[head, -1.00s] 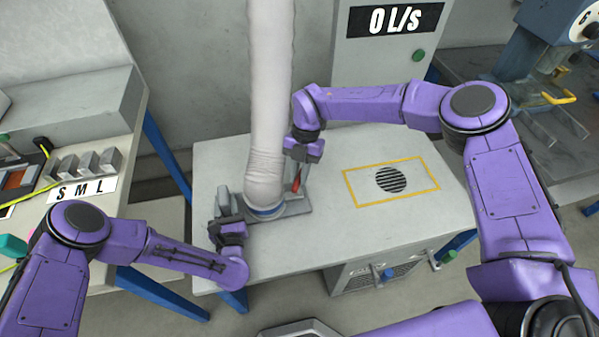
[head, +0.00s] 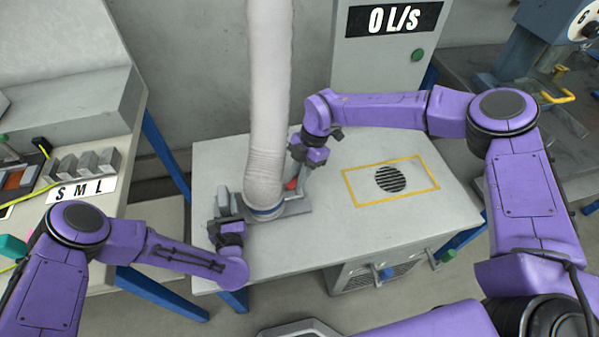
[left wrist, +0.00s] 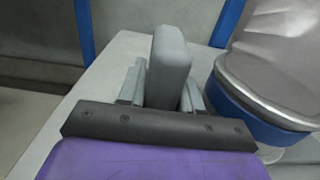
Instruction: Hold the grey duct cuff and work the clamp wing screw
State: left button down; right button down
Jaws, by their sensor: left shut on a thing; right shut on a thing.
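A white duct hose (head: 267,100) comes down to the table and ends in a blue band (head: 266,212), with grey cuff parts around its foot. My left gripper (head: 224,217) is shut on the upright grey block of the cuff (head: 223,199), left of the hose. In the left wrist view the block (left wrist: 171,62) stands between the two fingers (left wrist: 166,95), with the blue-banded hose end (left wrist: 262,125) on its right. A red piece (head: 292,184), apparently the wing screw, shows right of the hose. My right gripper (head: 295,176) is shut on it and partly hides it.
The light table (head: 330,235) has a yellow-outlined area with a round black grille (head: 391,179) to the right. A cabinet with a "0 L/s" display (head: 393,19) stands behind. Grey blocks behind an "S M L" label (head: 80,191) are on the left bench.

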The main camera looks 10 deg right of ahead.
jog(key=shift+m, duration=0.5)
jog(key=c, duration=1)
grip_release()
jog(key=shift+c, duration=0.2)
pick_arm(q)
jog(key=c, duration=0.7)
grip_release()
pick_arm(e)
jog(key=v, duration=1.2)
jog(key=shift+s+d, duration=0.15)
